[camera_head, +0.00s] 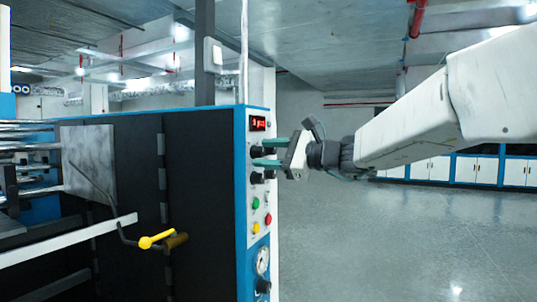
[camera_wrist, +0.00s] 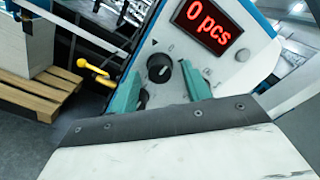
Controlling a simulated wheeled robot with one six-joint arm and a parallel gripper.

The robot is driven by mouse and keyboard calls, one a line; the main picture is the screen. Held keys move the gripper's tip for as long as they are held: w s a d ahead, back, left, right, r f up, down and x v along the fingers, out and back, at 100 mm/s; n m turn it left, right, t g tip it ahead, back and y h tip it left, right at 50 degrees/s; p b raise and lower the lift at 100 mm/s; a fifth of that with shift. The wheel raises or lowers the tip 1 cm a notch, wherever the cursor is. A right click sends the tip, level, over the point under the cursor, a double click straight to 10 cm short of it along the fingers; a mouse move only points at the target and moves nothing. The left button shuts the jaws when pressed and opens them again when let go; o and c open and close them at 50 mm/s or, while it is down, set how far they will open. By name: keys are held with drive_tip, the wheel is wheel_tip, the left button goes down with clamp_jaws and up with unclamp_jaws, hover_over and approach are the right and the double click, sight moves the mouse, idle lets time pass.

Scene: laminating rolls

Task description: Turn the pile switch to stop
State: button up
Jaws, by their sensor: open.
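The control panel (camera_head: 242,190) is a white face with a blue edge on the machine's side. It carries a black upper knob (camera_head: 256,151) and a black lower knob (camera_head: 256,177). In the wrist view the upper knob (camera_wrist: 160,68) has a white pointer line and small marks around it; a second dark knob (camera_wrist: 143,99) is partly hidden behind the left finger. I cannot read which one is the pile switch. My gripper (camera_head: 262,151) is open, its green fingers at the panel beside the upper knob. In the wrist view the fingers (camera_wrist: 161,88) stand apart, with nothing held.
A red display (camera_wrist: 208,22) reads "0 pcs" above the knobs. Green (camera_head: 256,203), red (camera_head: 268,219) and yellow (camera_head: 255,228) buttons and a gauge (camera_head: 262,261) sit lower on the panel. A yellow-handled lever (camera_head: 155,239) juts out at the left. The floor at right is clear.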

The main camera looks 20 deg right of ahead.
drive_tip(key=v, duration=0.7)
drive_tip(key=shift+s+d, duration=0.25)
drive_tip(key=shift+s, duration=0.05)
drive_tip(key=shift+f, duration=0.1)
drive_tip(key=s+a+f+n+g+h, duration=0.2)
drive_tip(key=s+f+n+g, duration=0.3)
drive_tip(key=s+f, duration=0.3)
drive_tip(key=s+a+f+n+g+h, duration=0.3)
drive_tip(key=s+f+n+g, duration=0.15)
drive_tip(key=f, duration=0.55)
drive_tip(key=s+d+f+n+g+h, duration=0.1)
drive_tip(key=s+f+n+h, duration=0.2)
drive_tip(key=s, duration=0.5)
drive_tip(key=s+d+f+n+g+h, duration=0.1)
drive_tip(key=s+f+n+h, duration=0.3)
drive_tip(key=s, duration=0.4)
drive_tip(key=shift+d+f+n, duration=0.15)
drive_tip(key=shift+f+n, duration=0.5)
drive_tip(key=shift+n, duration=0.3)
drive_tip(key=shift+s, duration=0.15)
